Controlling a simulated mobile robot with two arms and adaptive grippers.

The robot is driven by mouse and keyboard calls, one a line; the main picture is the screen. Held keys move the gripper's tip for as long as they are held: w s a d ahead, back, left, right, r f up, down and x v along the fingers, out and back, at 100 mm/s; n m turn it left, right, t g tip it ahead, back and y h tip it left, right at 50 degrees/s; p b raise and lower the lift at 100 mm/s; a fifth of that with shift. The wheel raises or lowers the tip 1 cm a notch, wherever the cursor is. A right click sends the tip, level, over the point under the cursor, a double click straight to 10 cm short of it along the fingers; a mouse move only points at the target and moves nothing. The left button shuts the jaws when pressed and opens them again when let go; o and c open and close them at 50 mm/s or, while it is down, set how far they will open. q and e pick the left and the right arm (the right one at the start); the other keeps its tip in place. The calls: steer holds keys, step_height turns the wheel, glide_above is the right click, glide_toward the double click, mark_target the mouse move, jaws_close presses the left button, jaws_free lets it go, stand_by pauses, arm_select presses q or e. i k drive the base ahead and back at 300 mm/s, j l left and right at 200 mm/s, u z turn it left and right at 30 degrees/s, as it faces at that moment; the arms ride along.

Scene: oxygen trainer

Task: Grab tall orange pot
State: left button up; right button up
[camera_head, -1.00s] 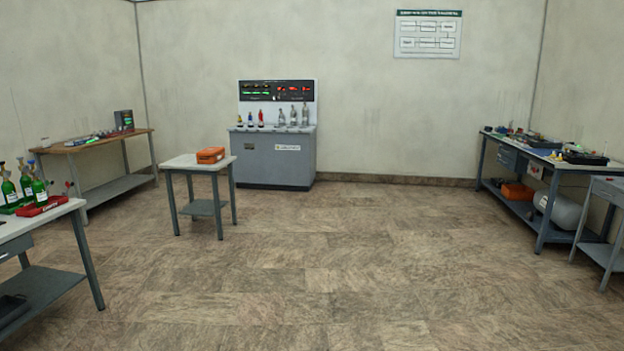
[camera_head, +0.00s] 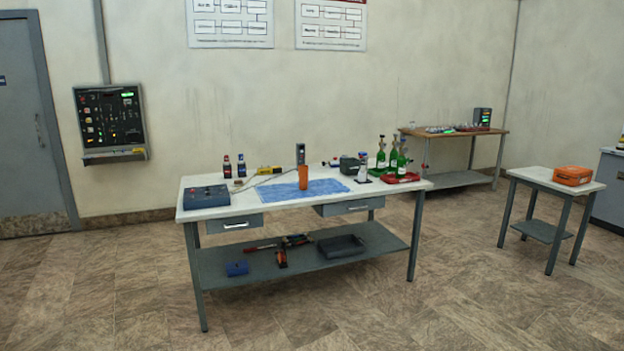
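A tall orange pot (camera_head: 303,178) stands upright on a blue mat (camera_head: 272,198) on the white-topped workbench (camera_head: 240,211) in the middle of the head view. A dark device (camera_head: 300,153) shows just behind and above the pot; I cannot tell whether they touch. Neither of my grippers is in view.
A small table (camera_head: 535,173) with an orange case (camera_head: 572,176) stands at right. Floor in front is clear.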

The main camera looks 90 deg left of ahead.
mark_target(303, 169)
steer(key=u, duration=2.85)
steer(key=i, duration=0.35)
steer(key=i+j+z, duration=0.1)
steer(key=i, duration=0.3)
